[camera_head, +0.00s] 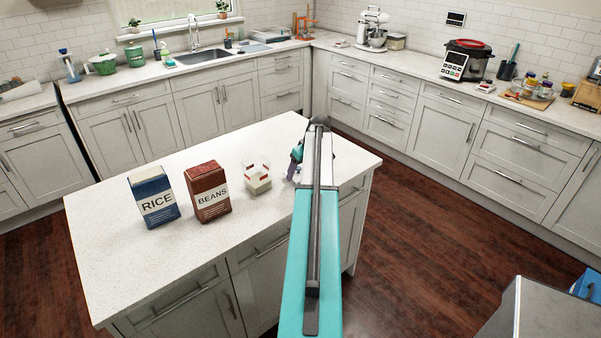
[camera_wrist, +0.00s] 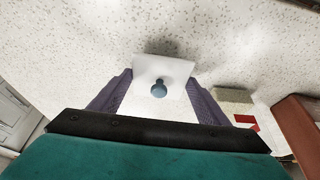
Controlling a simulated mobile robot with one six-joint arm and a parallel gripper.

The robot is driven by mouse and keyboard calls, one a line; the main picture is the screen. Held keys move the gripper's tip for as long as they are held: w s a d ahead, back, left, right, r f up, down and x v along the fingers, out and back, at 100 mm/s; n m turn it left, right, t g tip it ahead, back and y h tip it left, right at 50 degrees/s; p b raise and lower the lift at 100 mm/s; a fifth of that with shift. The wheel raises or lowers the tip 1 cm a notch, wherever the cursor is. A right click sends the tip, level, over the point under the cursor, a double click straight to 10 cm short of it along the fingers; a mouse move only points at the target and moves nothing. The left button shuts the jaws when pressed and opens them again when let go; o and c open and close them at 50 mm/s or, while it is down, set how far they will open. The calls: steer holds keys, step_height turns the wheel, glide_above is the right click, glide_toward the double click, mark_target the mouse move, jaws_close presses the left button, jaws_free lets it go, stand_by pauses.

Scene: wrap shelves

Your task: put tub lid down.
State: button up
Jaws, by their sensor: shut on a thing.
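The tub lid (camera_wrist: 172,70) is a white, flat, square piece with a blue-grey knob. My gripper (camera_wrist: 159,86) has its two purple fingers on either side of the lid, shut on it. A dark shadow lies on the worktop just beyond the lid; I cannot tell if the lid touches the surface. In the head view my gripper (camera_head: 296,160) is over the island's right part, partly hidden by my arm. The white tub (camera_head: 257,183) with red marks stands just left of it. Part of the tub shows at right in the wrist view (camera_wrist: 233,96).
A red-brown BEANS box (camera_head: 208,192) and a blue and white RICE box (camera_head: 154,196) stand on the island worktop (camera_head: 120,265) left of the tub. The worktop is bare behind and in front of them. Counters with a sink (camera_head: 205,57) and appliances line the walls.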

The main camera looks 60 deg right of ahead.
steer(key=shift+f+p, duration=0.3)
steer(key=shift+f, duration=0.6)
steer(key=shift+f, duration=0.1)
steer(key=o, duration=1)
steer(key=shift+o, duration=0.2)
steer(key=shift+r, duration=0.2)
steer(key=b+v, duration=0.3)
steer(key=v, duration=0.9)
steer(key=shift+b, duration=0.35)
